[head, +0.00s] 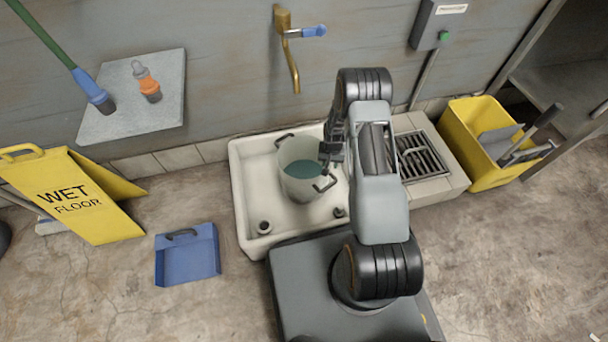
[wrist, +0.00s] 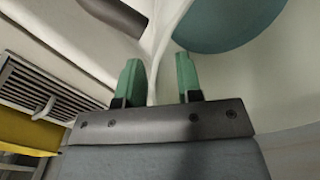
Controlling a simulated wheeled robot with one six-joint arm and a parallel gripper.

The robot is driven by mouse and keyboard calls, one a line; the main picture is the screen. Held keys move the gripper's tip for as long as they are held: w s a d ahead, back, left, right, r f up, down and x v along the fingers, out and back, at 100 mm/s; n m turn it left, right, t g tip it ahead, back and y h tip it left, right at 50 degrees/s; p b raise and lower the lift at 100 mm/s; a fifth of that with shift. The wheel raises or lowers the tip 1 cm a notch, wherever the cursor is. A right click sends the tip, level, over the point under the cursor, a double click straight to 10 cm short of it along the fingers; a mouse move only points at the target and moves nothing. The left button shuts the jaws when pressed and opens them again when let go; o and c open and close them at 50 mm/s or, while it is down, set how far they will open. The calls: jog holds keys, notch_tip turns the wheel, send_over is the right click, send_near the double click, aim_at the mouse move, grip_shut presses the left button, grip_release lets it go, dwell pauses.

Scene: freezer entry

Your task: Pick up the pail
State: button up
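The pail (head: 300,188) is a pale, whitish tub with two dark handles and teal liquid inside. It stands upright in the white basin (head: 244,190). My gripper (head: 331,152) is at the pail's right rim in the head view, partly hidden by my arm. In the wrist view, my gripper's green fingers (wrist: 160,78) are apart, with a pale edge of the pail (wrist: 153,50) showing between them. The fingers do not look closed on it. The liquid (wrist: 228,20) and a dark handle (wrist: 118,14) show beyond the fingertips.
A brass tap (head: 290,50) is on the wall above the basin. A drain grate (head: 418,156) and a yellow bucket (head: 465,140) are to the right. A blue dustpan (head: 188,256) and a yellow wet-floor sign (head: 85,200) are on the floor at left.

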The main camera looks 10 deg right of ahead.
grip_shut()
dwell(1.3)
jog(key=shift+w+r, duration=0.1)
jog(key=shift+r, duration=0.05)
